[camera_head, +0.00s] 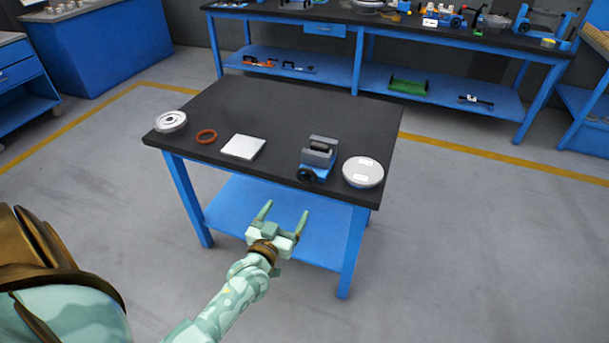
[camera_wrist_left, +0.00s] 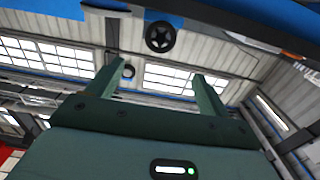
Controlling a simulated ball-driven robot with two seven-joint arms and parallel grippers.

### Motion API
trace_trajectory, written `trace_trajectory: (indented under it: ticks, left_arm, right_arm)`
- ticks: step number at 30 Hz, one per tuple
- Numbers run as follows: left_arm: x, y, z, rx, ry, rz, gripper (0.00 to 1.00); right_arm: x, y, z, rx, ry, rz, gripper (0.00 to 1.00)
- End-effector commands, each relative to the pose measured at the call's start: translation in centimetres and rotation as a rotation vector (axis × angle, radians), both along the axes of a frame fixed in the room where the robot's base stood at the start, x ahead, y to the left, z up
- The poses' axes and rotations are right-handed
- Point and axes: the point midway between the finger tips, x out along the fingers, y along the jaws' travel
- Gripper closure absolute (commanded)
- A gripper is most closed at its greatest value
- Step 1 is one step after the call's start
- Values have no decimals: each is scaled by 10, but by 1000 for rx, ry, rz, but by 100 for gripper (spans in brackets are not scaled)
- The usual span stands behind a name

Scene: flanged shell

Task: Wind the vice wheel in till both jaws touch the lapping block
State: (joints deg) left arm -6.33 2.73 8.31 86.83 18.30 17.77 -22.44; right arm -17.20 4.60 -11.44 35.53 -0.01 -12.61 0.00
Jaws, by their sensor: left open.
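The vice (camera_head: 318,156), blue with grey jaws, stands near the front right of the black-topped table. Its dark wheel (camera_head: 306,174) faces the front edge. A dark block (camera_head: 320,146) sits between the jaws; I cannot tell whether both jaws touch it. My left gripper (camera_head: 283,212) is open and empty, in front of the table and below the vice, apart from it. The left wrist view looks upward past the two open fingers (camera_wrist_left: 160,80), with the dark spoked wheel (camera_wrist_left: 159,37) above and between them. My right gripper is not in view.
The table's back half is clear. A lower blue shelf (camera_head: 240,205) lies beneath.

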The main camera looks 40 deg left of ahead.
Motion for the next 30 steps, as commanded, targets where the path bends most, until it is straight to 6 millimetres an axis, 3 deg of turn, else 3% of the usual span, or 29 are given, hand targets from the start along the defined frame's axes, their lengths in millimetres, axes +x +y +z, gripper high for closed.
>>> trace_trajectory:
  ticks: [18,24,30]
  left_arm:
    - [132,32,-4,-5,-1,1,20]
    - [149,37,-2,-4,0,1,20]
    - [152,37,0,-5,-1,1,20]
  right_arm:
    - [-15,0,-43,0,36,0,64]
    - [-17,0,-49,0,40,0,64]
    - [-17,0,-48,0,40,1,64]
